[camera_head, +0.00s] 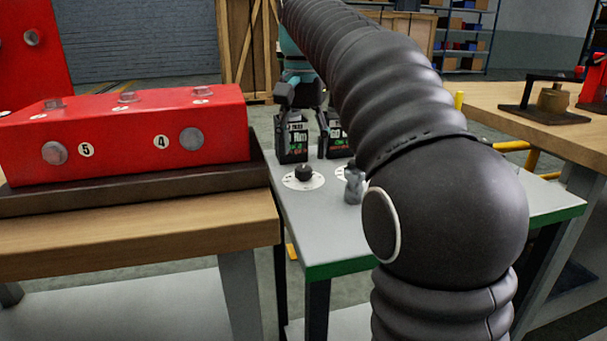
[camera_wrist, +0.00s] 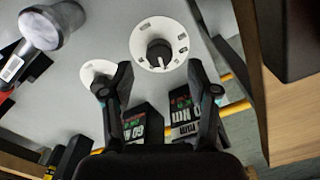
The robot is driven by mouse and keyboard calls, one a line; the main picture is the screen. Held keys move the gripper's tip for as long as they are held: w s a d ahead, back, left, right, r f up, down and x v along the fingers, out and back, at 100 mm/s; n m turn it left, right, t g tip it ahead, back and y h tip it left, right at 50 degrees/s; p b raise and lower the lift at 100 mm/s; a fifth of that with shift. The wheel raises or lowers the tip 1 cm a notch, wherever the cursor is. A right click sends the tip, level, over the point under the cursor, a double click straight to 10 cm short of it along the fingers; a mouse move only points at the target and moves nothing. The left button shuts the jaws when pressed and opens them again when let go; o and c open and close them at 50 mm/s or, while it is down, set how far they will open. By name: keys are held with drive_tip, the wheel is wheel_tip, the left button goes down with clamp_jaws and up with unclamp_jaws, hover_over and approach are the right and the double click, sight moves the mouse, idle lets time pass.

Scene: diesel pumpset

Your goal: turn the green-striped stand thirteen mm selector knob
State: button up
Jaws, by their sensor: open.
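The green-striped stand (camera_head: 325,250) is a grey table with a green front edge. A black selector knob (camera_head: 303,171) sits on a white dial on its top. The same knob shows in the wrist view (camera_wrist: 159,53), upright on its marked dial. A second white dial is partly hidden by my arm in the head view and by a finger in the wrist view (camera_wrist: 97,72). Two dark label boxes (camera_head: 292,142) stand behind the dials; I cannot tell which reads thirteen. My gripper (camera_wrist: 160,72) is open and empty, its fingertips apart from the knob and on either side of its line.
A grey metal piece (camera_head: 354,186) stands right of the knob; a grey cylinder (camera_wrist: 50,27) shows in the wrist view. A red box (camera_head: 120,135) in a brown tray sits on the left wooden bench (camera_head: 140,228). Another wooden bench (camera_head: 490,105) is at the right.

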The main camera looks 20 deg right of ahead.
sight(303, 169)
drive_tip(key=shift+f+b, duration=0.5)
drive_tip(key=shift+f, duration=1.65)
clamp_jaws()
